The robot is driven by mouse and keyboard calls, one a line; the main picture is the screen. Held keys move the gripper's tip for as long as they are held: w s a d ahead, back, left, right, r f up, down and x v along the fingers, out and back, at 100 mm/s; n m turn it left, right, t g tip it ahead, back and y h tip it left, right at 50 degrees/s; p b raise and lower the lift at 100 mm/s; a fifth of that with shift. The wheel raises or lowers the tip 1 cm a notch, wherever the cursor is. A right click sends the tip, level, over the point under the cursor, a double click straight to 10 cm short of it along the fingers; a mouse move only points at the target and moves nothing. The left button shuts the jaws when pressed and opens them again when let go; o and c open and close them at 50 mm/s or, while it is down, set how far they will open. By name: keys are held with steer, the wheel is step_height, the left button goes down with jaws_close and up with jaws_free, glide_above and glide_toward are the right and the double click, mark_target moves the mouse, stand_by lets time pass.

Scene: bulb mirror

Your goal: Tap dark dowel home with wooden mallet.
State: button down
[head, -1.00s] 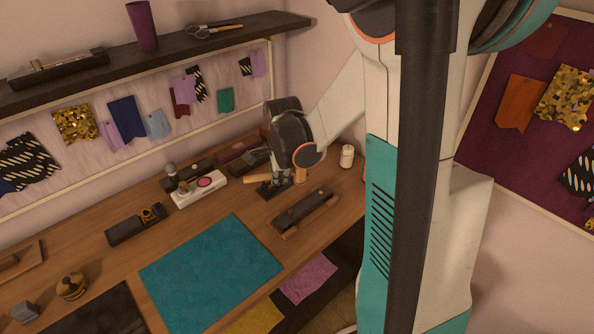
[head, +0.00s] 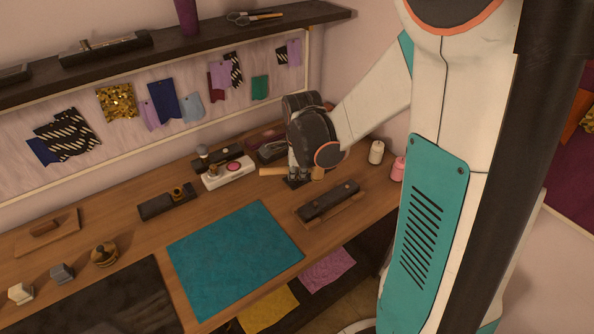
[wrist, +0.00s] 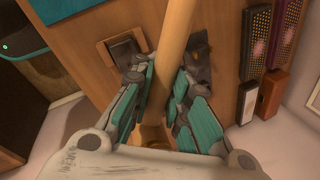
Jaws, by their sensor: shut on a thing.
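The wooden mallet's pale handle (wrist: 172,45) runs between my gripper's teal-padded fingers (wrist: 163,85), which are shut on it. In the head view my gripper (head: 298,170) is low over the back right of the bench, with the handle (head: 271,171) sticking out to its left. A round wooden part (head: 318,173), likely the mallet head, shows to its right. A long dark block (head: 328,200) lies on a wooden base just in front and to the right, apart from my gripper. The dark dowel cannot be told apart from this block.
A dark plate (head: 297,183) lies under my gripper. A white box (head: 228,172) and dark blocks stand to the left. White (head: 376,151) and pink (head: 398,168) spools stand to the right. The teal mat (head: 235,250) is clear.

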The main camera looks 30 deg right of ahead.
steer(key=shift+f+b, duration=1.75)
steer(key=shift+f, duration=0.5)
steer(key=shift+f+b, duration=0.2)
steer(key=shift+b, duration=0.1)
step_height(320, 180, down, 6)
steer(key=b, duration=0.5)
steer(key=shift+f, duration=0.2)
step_height(320, 180, up, 6)
steer(key=p, duration=0.4)
steer(key=shift+f, duration=0.25)
steer(key=shift+d, duration=0.1)
